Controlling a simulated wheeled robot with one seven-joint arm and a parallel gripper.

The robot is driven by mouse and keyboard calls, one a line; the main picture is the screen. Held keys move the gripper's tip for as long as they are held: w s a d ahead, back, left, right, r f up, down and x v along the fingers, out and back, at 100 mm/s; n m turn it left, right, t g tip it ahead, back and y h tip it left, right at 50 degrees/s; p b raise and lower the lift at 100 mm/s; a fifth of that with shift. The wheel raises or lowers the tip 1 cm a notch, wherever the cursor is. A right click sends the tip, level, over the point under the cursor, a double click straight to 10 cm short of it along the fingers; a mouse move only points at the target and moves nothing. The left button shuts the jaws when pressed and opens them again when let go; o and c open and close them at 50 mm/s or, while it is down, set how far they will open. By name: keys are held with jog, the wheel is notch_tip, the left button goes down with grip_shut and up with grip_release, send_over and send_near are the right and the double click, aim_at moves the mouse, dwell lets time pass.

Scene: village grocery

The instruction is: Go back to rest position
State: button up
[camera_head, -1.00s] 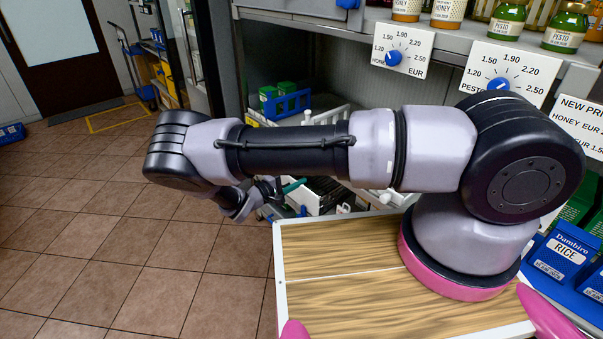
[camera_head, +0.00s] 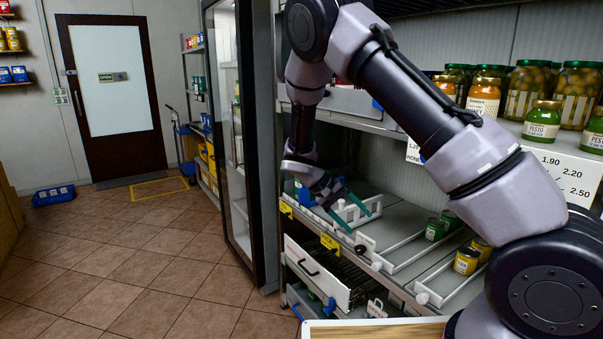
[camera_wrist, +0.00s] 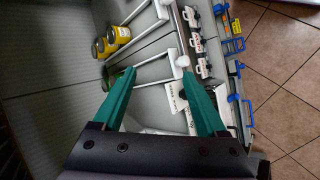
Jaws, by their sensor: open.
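My gripper (camera_head: 358,218) has teal fingers and hangs in front of the lower shelf in the head view. Its fingers are spread apart with nothing between them. The wrist view also shows my gripper (camera_wrist: 160,108), open and empty, over the shelf with white dividers (camera_wrist: 152,68). My arm is raised and bent, running from the lower right of the head view up to the top and down again to the gripper.
The upper shelf (camera_head: 400,132) carries jars of pesto (camera_head: 542,120) and honey (camera_head: 484,97). A glass-door fridge (camera_head: 232,130) stands left. The tiled floor (camera_head: 130,250) is open.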

jog(key=s+d+r+m+t+y, duration=0.1)
jog(key=s+d+r+m+y, duration=0.2)
jog(key=r, duration=0.7)
jog(key=s+d+r+y, duration=0.3)
jog(key=s+r+y, duration=0.15)
jog(key=r, duration=0.65)
jog(key=s+d+r+m+t+y, duration=0.1)
jog(key=s+d+r+t+y, duration=0.2)
jog(key=s+r+t, duration=0.4)
jog(key=s+r, duration=0.5)
jog(key=s, duration=0.1)
jog(key=shift+s+d+m, duration=0.2)
jog(key=shift+d+m, duration=0.2)
